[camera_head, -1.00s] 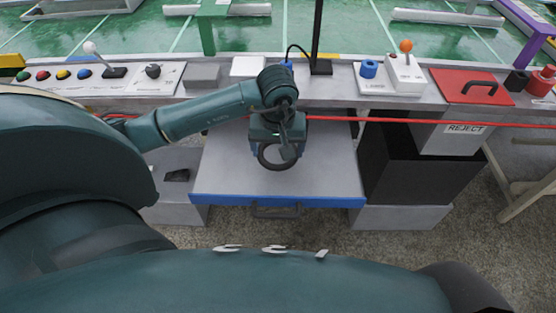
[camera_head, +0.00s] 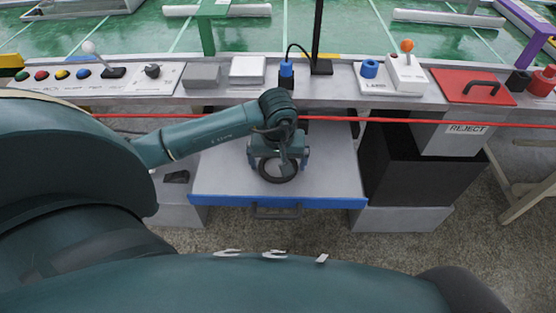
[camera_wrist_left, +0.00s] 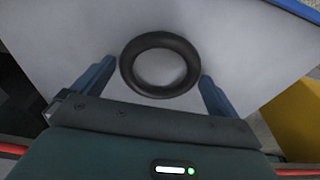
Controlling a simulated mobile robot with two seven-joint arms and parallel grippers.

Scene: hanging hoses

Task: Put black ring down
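The black ring (camera_head: 278,181) lies flat on, or just above, the grey pull-out shelf (camera_head: 225,175) with the blue front edge. My left gripper (camera_head: 279,167) points down over the ring from behind. In the left wrist view, the ring (camera_wrist_left: 160,92) sits between the two spread blue fingers of my left gripper (camera_wrist_left: 158,72), with a narrow gap on each side. The gripper is open and does not grip the ring. My wrist hides part of the shelf behind the ring. My right gripper does not show.
A red hose (camera_head: 400,120) runs across behind the shelf, along the console front. The console carries a white block (camera_head: 247,70), a blue cylinder (camera_head: 369,68) and a red plate with a black handle (camera_head: 470,86). A black box (camera_head: 420,178) stands right of the shelf. The shelf's left side is clear.

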